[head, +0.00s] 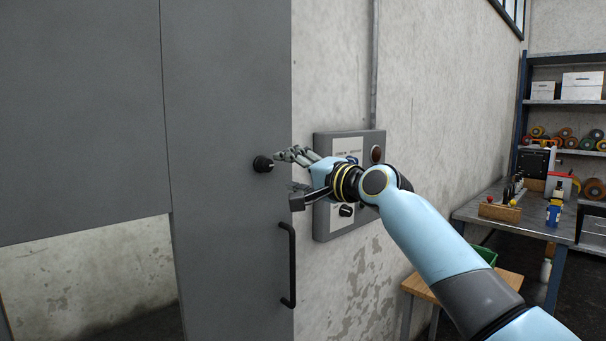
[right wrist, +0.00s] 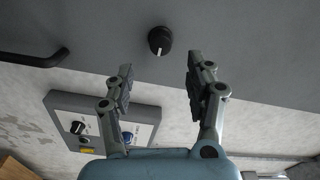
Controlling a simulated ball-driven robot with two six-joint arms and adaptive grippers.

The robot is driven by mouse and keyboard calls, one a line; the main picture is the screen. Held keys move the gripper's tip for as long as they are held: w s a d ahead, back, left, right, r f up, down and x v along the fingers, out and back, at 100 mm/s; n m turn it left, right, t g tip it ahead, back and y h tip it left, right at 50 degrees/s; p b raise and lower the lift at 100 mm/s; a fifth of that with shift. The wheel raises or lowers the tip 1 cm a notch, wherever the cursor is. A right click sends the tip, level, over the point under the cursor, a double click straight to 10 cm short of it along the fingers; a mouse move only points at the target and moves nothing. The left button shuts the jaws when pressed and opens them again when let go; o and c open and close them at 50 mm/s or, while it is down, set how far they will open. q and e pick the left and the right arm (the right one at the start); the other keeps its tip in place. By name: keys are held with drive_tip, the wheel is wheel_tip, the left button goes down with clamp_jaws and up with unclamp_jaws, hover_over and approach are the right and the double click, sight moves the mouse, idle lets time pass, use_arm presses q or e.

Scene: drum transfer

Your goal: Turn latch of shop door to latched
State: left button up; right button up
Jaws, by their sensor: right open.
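The shop door (head: 230,110) is a grey panel at the left of the head view. Its latch is a round black knob (head: 263,164) near the door's right edge. In the right wrist view the knob (right wrist: 160,41) shows a white mark that points toward the bottom of the picture. My right gripper (head: 288,172) is open and empty, just right of the knob. In the right wrist view its fingertips (right wrist: 160,66) are spread to either side of the line to the knob, short of it. My left gripper is not in view.
A black pull handle (head: 291,265) is below the knob. A grey control panel (head: 322,220) with knobs is on the concrete wall behind my right gripper. A workbench (head: 480,210) with tools and a shelf rack (head: 565,102) stand at the right.

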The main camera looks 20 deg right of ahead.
drive_tip(key=shift+v, duration=1.8)
